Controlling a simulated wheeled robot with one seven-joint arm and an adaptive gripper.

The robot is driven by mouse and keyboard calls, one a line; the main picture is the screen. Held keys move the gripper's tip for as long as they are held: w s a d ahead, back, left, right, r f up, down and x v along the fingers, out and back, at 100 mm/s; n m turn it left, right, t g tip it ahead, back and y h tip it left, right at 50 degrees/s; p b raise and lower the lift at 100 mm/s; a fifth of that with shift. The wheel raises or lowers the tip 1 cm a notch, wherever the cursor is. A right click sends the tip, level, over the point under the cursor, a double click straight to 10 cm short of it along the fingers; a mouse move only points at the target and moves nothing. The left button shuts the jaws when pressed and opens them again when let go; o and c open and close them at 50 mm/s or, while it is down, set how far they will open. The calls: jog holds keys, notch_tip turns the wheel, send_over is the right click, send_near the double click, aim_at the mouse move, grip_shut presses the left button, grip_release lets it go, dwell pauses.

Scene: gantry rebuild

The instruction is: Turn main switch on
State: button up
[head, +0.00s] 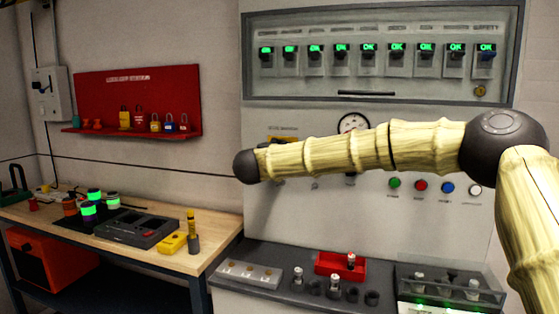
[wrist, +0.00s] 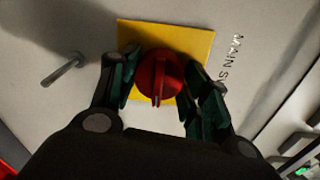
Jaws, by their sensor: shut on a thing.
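The main switch is a red rotary knob (wrist: 158,88) on a yellow square plate (wrist: 197,40) in the wrist view. Its raised grip points toward the bottom of that picture. The lettering "MAIN S…" (wrist: 234,53) beside the plate is partly hidden. My gripper (wrist: 160,74) is shut on the knob, with one dark green finger on each side. In the head view, part of the yellow plate (head: 281,139) shows above my arm; my arm hides the knob, and my gripper cannot be made out there.
A metal toggle lever (wrist: 64,70) sticks out left of the plate in the wrist view. In the head view, a gauge (head: 353,122) and several coloured buttons (head: 420,186) sit on the panel. A dark shelf (head: 245,252) below holds small parts and a red tray (head: 328,265).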

dwell(0.5)
jog(key=o, duration=1)
jog(key=v, duration=1.2)
jog(key=shift+d, duration=0.1)
